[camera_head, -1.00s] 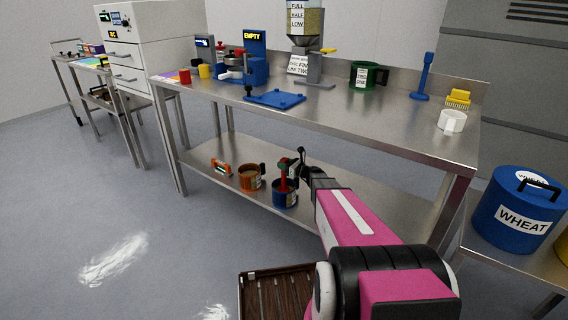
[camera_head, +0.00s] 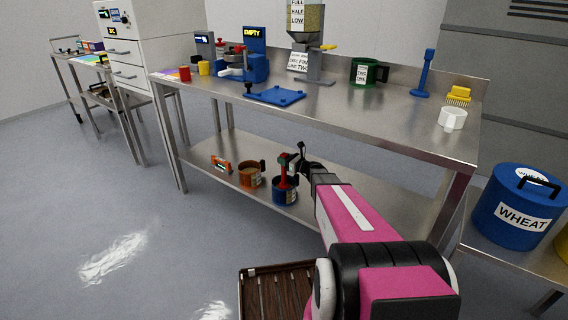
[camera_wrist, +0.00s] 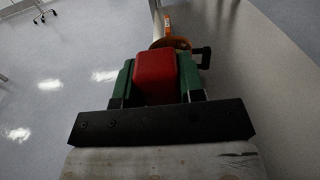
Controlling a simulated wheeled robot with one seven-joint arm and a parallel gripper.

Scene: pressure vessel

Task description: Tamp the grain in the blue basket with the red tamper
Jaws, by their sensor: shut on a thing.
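The red tamper (camera_head: 284,168) is held upright by my gripper (camera_head: 291,160) above the lower shelf. In the wrist view the tamper's red top (camera_wrist: 156,77) sits between the two green fingers of my gripper (camera_wrist: 155,80), which are shut on it. The blue basket (camera_head: 285,191) stands on the lower shelf directly below the tamper. The tamper's lower end reaches into or just over the basket's mouth; I cannot tell how deep. The grain inside is hidden from view.
An orange basket (camera_head: 249,174) stands just left of the blue one, and an orange level-like tool (camera_head: 221,164) lies further left. The upper tabletop (camera_head: 330,105) overhangs the shelf. A slatted brown tray (camera_head: 275,292) is near my arm. A blue wheat bin (camera_head: 518,205) stands at right.

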